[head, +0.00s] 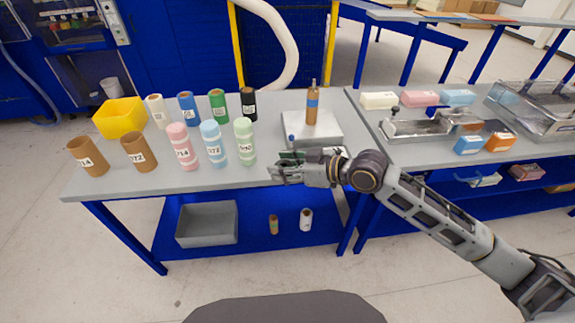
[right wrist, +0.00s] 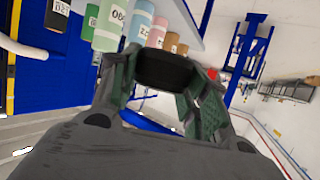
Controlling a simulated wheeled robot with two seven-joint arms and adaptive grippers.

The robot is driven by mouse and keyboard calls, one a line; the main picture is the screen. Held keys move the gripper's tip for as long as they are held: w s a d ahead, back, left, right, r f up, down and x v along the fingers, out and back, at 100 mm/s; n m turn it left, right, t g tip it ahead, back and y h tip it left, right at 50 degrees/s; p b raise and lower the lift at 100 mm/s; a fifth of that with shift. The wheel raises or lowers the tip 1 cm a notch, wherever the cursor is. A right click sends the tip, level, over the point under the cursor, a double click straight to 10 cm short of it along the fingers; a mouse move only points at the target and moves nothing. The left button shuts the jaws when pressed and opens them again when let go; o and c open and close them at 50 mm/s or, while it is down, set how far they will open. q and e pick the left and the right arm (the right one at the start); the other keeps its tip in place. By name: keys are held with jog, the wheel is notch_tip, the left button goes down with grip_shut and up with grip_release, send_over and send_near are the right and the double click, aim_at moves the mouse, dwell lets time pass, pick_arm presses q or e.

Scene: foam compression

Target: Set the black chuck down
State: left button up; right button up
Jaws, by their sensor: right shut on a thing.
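The black chuck (right wrist: 165,68) shows in the right wrist view as a dark, rounded block between the green-padded fingers. My right gripper (right wrist: 165,85) is shut on it, with a finger on each side. In the head view my right gripper (head: 285,168) is at the front edge of the left table (head: 210,178), just in front of the light grey plate (head: 325,138). The chuck is hard to make out there among the fingers. My left gripper is in neither view.
Several labelled cylinders, including brown (head: 87,157), pink (head: 182,147) and pale green (head: 244,142) ones, stand left of the gripper. A brown bottle-like object (head: 312,105) stands on the plate. A metal tray (head: 415,130) and foam blocks (head: 420,98) lie on the right table.

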jog(key=shift+w+a+f+n+g+y, duration=0.4)
jog(key=shift+w+a+f+n+g, duration=0.2)
jog(key=shift+f, duration=0.15)
jog(key=shift+a+r+t+h, duration=0.1)
jog(key=shift+r+t+h, duration=0.1)
jog(key=shift+t+h, duration=0.1)
dwell(0.4)
jog(key=shift+w+a+r+m+t+h, duration=0.15)
jog(key=shift+r+m+t+h, duration=0.25)
jog(key=shift+r+m+t, duration=0.3)
jog(key=shift+w+a+r+m+t+h, duration=0.1)
jog(key=shift+r+m+t+h, duration=0.35)
jog(key=shift+m, duration=0.35)
notch_tip(320, 180, up, 9)
jog(key=w+a+m+t+h, duration=0.1)
jog(key=m+t+h, duration=0.3)
jog(key=m+h, duration=0.5)
jog(key=shift+w+a+m+h, duration=0.3)
jog(key=shift+w+a+h, duration=0.05)
jog(key=shift+w+h, duration=0.1)
jog(key=shift+t, duration=0.25)
jog(key=shift+d+f, duration=0.1)
jog(key=shift+f, duration=0.05)
dwell(0.4)
